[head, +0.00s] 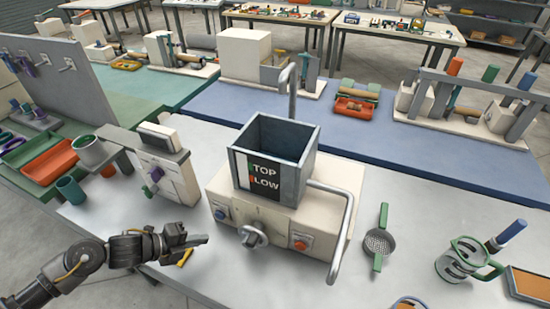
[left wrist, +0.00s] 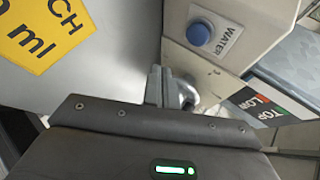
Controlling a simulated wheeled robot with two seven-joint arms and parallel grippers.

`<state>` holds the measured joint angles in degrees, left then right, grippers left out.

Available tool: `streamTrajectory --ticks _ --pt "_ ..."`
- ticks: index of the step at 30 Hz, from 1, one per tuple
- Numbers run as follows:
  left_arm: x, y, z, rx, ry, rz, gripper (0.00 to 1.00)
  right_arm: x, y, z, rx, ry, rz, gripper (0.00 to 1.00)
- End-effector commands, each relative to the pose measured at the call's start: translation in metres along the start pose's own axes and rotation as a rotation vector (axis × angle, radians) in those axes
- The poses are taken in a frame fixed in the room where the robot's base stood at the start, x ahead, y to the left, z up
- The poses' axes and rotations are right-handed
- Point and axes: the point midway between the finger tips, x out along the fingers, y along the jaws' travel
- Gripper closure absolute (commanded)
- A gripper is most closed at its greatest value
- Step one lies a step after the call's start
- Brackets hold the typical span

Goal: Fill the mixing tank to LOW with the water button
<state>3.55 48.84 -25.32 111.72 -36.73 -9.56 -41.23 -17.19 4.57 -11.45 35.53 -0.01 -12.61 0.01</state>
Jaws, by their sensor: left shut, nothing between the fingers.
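The mixing tank (head: 300,150), an open grey box with a TOP and LOW label, stands on a cream machine base (head: 325,215). No water shows in the visible part of its dark inside; the bottom is hidden. The blue water button (head: 219,215) is on the base's front left. In the left wrist view the blue button (left wrist: 199,34) sits beside the word WATER, and the LOW/TOP label (left wrist: 258,103) is at right. My left gripper (head: 203,239) is shut and empty, just in front of and below the button, apart from it. My right gripper is not in view.
A metal valve knob (head: 252,236) and a red button (head: 301,242) are on the base's front. A bent pipe (head: 346,225) stands at its right. A cream device (head: 165,170) is at left. A yellow label (left wrist: 45,30) lies under my left gripper. A strainer (head: 379,242) lies at right.

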Motion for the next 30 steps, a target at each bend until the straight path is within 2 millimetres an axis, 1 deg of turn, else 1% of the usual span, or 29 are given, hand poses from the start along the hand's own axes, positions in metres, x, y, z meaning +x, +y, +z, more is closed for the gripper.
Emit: streamTrajectory --ticks 21,23,26,27,30 --pt "0.000 0.001 -0.001 -0.002 0.001 0.002 1.00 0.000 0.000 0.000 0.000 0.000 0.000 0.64" --pt "-0.001 0.005 -0.002 -0.006 0.003 0.009 1.00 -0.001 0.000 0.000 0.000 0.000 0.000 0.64" --pt "-0.004 0.020 -0.003 -0.024 0.003 0.035 1.00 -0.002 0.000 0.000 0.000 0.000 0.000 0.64" --pt "-0.006 0.030 -0.004 -0.077 0.011 0.040 1.00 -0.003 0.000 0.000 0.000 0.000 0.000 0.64" --pt "-0.009 0.035 -0.006 -0.258 0.030 0.021 1.00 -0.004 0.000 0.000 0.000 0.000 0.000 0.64"
